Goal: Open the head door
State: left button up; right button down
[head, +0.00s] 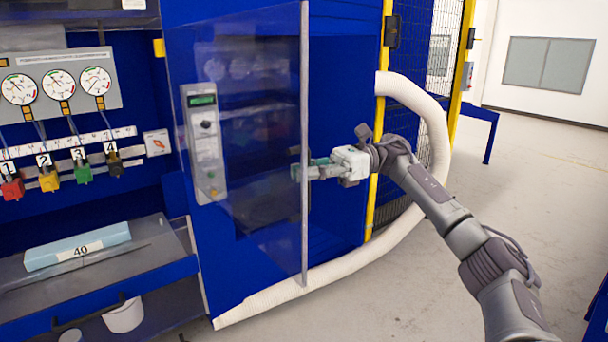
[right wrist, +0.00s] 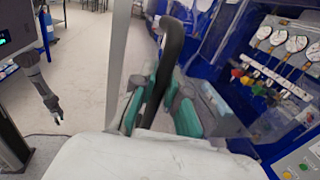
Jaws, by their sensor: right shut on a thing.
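The clear door panel (head: 262,90) with its pale free edge (head: 304,60) stands swung outward from the blue cabinet. A dark bar handle (right wrist: 170,55) is on it, near the pale edge in the right wrist view (right wrist: 119,55). My right gripper (head: 300,172) is at that edge, at about mid-height of the door. Its green-padded fingers (right wrist: 160,98) are shut around the handle. In the head view the handle itself is hard to make out. An arm at the left of the right wrist view seems to be my left one; its gripper (right wrist: 55,115) is too small to read.
A control box with a green display (head: 203,130) is seen at the door's left. Gauges (head: 58,84), coloured connectors and a blue block marked 40 (head: 78,246) are farther left. A white hose (head: 432,110) curves around the right side to the floor. Open floor (head: 545,200) lies right.

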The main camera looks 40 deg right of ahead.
jog(key=c, duration=1.2)
grip_release()
jog(key=v, duration=1.2)
